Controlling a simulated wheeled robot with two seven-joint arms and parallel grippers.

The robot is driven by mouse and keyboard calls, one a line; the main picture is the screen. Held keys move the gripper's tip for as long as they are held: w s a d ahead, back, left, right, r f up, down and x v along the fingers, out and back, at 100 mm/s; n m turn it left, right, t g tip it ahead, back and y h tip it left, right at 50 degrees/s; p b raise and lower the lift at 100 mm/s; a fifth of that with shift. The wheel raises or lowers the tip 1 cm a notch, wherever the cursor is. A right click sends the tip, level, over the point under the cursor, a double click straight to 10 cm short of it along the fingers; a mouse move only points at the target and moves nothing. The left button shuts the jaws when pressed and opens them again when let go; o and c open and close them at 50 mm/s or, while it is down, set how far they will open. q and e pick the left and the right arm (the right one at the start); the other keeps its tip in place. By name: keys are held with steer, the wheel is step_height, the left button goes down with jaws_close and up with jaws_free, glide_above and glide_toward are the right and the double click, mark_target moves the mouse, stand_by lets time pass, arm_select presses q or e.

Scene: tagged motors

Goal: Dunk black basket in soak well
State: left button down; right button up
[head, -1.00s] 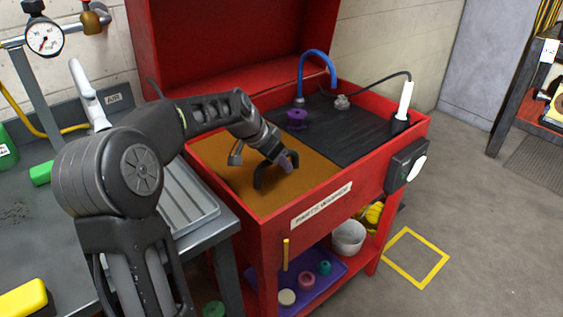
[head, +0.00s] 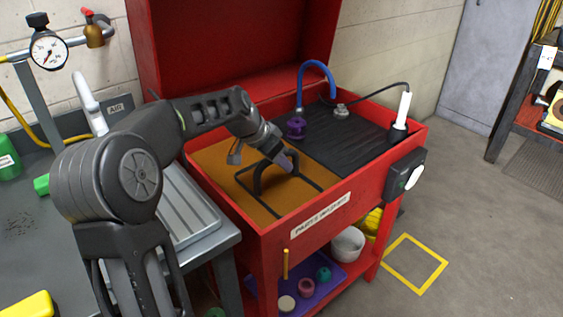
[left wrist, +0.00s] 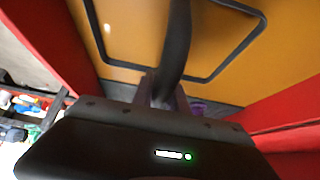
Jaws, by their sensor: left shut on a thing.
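The black basket (head: 305,186) is in the soak well (head: 232,198), the orange-brown filled side of the red parts washer. Its square rim shows at the liquid's surface and its body below is hidden. Its arched handle stands up from the rim. My left gripper (head: 287,161) is shut on the top of the handle. In the left wrist view the handle (left wrist: 177,45) runs from between the fingers toward the rim (left wrist: 225,62), with orange-brown liquid inside and around it. My right gripper is not in view.
A black ribbed drain board (head: 350,140) with a purple part (head: 296,127), a blue spout (head: 318,68) and a white brush (head: 402,108) fills the washer's right side. The red lid stands open behind. A ridged grey tray (head: 185,208) lies left.

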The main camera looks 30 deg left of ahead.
arm_select(q)
steer(key=shift+w+r, duration=0.1)
steer(key=shift+f+b, duration=1.55)
steer(key=shift+f, duration=0.15)
steer(key=shift+r, duration=0.1)
step_height(320, 180, up, 22)
steer(key=p, duration=1.6)
steer(key=shift+r, duration=0.1)
stand_by(2.1)
